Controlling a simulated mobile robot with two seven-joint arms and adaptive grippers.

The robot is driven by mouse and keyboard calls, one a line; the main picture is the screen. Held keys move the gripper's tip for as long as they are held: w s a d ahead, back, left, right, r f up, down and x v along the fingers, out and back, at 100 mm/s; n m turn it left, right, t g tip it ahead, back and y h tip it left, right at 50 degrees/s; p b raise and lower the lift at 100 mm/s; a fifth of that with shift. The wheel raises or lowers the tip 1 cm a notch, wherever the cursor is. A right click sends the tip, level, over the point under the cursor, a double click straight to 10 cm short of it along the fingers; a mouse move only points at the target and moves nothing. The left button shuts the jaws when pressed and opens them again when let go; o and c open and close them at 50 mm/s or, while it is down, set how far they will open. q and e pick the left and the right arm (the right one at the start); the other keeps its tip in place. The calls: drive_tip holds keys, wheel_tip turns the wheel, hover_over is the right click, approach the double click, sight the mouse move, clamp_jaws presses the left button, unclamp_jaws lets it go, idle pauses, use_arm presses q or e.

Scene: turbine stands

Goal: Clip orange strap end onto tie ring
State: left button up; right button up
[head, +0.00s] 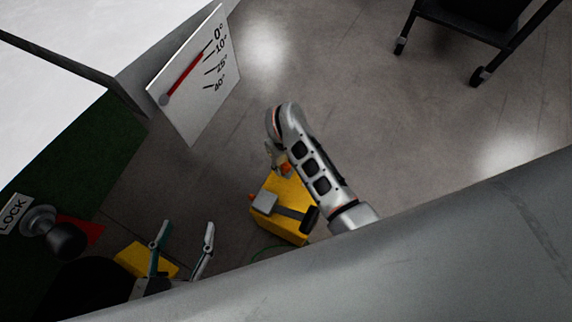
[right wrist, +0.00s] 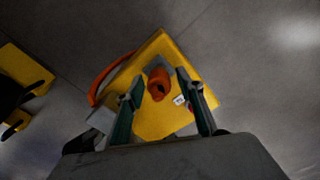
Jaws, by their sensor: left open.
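My right gripper (right wrist: 162,105) is open in the right wrist view, its two fingers well apart. Between and beyond them is an orange round piece with a dark opening (right wrist: 158,84), seen against a yellow block (right wrist: 150,122). An orange strap (right wrist: 103,82) curves along the block's left side. I cannot tell whether the round piece is the strap end. In the head view the yellow block (head: 290,227) stands on the floor, partly under my right arm; a little orange shows near my right gripper (head: 277,158). My left gripper (head: 183,248) is open and empty at lower left. I cannot make out a tie ring.
A second yellow block (head: 133,259) lies beside my left gripper. A black knob (head: 66,240) and a LOCK label (head: 14,214) are at left. A white angle-scale board (head: 197,78) stands at upper left, a wheeled black frame (head: 480,35) at upper right. Bare floor lies between.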

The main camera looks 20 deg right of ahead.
clamp_jaws()
drive_tip(key=shift+r, duration=0.1)
drive_tip(key=shift+a+r+p, duration=0.15)
drive_tip(key=shift+r+p, duration=0.15)
drive_tip(key=shift+r, duration=0.05)
use_arm(q)
drive_tip(key=shift+w+r, duration=0.55)
drive_tip(key=shift+r, duration=0.3)
use_arm(e)
drive_tip(key=shift+r, duration=0.15)
